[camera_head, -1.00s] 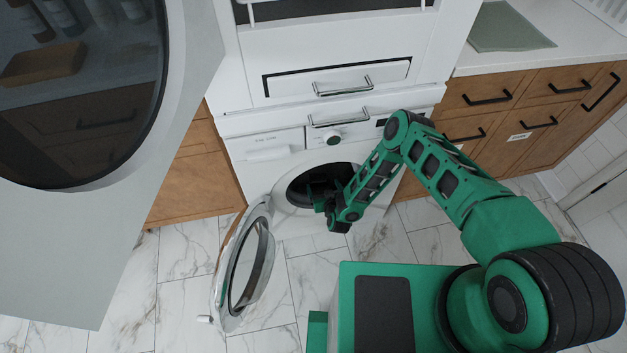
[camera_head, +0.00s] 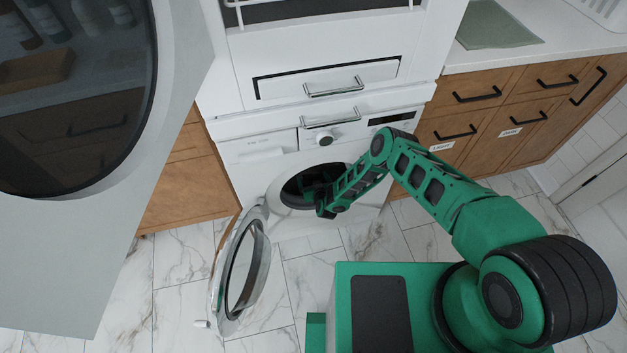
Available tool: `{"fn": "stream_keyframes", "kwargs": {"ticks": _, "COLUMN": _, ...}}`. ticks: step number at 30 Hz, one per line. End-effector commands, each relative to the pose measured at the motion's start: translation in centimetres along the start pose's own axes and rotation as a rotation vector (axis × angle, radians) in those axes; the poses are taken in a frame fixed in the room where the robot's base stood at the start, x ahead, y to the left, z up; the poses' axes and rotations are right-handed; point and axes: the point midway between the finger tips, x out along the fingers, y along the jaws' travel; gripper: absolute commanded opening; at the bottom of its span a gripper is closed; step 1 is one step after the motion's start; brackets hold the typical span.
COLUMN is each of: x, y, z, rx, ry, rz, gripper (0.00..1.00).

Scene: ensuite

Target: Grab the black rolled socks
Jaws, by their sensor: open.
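The black rolled socks cannot be made out in this view. The front-loading washing machine (camera_head: 255,176) stands open, and its round drum opening (camera_head: 296,190) is dark inside. My gripper (camera_head: 312,192) is at the drum opening, with its fingers reaching into the dark interior. The fingers are small and dark against the drum, and no object shows between them. The gripper is open. What lies in the drum is hidden by shadow and by my wrist.
The washer's round glass door (camera_head: 241,265) hangs open at the lower left of the opening. A large open door with dark glass (camera_head: 75,95) fills the upper left. Wooden cabinets (camera_head: 500,125) stand at the right. Marble-look floor (camera_head: 180,275) is clear at the lower left.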

Motion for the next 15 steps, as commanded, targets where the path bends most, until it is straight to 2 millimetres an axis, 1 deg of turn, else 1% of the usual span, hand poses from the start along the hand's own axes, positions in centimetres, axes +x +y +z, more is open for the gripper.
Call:
{"fn": "stream_keyframes", "kwargs": {"ticks": 5, "x": 0.01, "y": -0.01, "z": 0.01, "rx": 0.0, "ry": 0.0, "rz": 0.0, "gripper": 0.86}}
{"fn": "stream_keyframes", "kwargs": {"ticks": 6, "x": 0.01, "y": -0.01, "z": 0.01, "rx": 0.0, "ry": 0.0, "rz": 0.0, "gripper": 0.83}}
{"fn": "stream_keyframes", "kwargs": {"ticks": 11, "x": 0.01, "y": 0.01, "z": 0.0, "rx": 0.0, "ry": 0.0, "rz": 0.0, "gripper": 0.45}}
{"fn": "stream_keyframes", "kwargs": {"ticks": 12, "x": 0.01, "y": 0.01, "z": 0.0, "rx": 0.0, "ry": 0.0, "rz": 0.0, "gripper": 0.42}}
{"fn": "stream_keyframes", "kwargs": {"ticks": 15, "x": 0.01, "y": 0.03, "z": -0.01, "rx": 0.0, "ry": 0.0, "rz": 0.0, "gripper": 0.42}}
